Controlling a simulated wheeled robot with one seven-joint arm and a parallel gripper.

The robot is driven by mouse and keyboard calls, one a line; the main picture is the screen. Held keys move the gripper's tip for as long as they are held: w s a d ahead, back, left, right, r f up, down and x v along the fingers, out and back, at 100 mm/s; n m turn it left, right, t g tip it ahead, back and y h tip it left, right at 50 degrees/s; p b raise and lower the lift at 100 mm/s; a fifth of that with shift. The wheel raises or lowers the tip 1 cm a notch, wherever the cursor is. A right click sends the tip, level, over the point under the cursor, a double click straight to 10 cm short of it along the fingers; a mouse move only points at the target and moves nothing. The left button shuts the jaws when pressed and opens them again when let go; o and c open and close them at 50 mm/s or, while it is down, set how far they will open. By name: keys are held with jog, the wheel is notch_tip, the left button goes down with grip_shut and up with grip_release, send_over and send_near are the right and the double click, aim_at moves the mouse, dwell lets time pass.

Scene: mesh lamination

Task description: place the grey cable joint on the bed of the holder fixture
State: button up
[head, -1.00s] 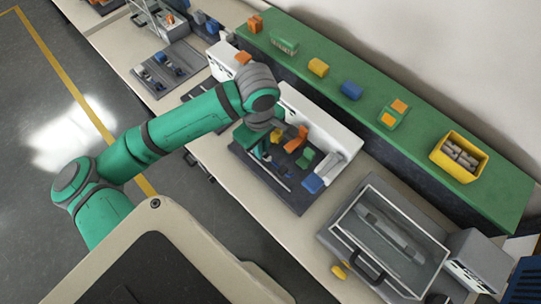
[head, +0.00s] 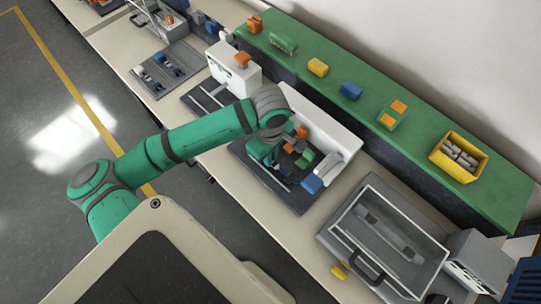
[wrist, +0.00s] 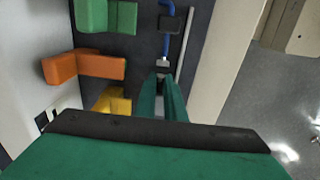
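The holder fixture is a dark plate (head: 290,201) with upright colored blocks, on the bench in the middle of the head view. In the wrist view its bed (wrist: 144,40) runs beside green, orange and yellow blocks. My gripper (wrist: 163,84) is low over the bed, its two green fingers close together. A small grey piece, apparently the grey cable joint (wrist: 162,68), shows between the fingertips. A blue cable (wrist: 164,46) runs from it past a dark block. Whether the joint touches the bed is hidden by the fingers. In the head view my arm covers part of the fixture.
An orange block (wrist: 85,65) and a yellow block (wrist: 113,102) stand close left of the fingers. A thin rod (wrist: 187,45) lies on the right. A lidded box (head: 385,235) and a yellow bin (head: 440,160) stand further right in the head view.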

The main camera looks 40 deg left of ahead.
jog(key=shift+o, duration=0.4)
notch_tip(320, 180, up, 12)
jog(key=shift+r, duration=0.15)
dwell(0.3)
dwell(0.5)
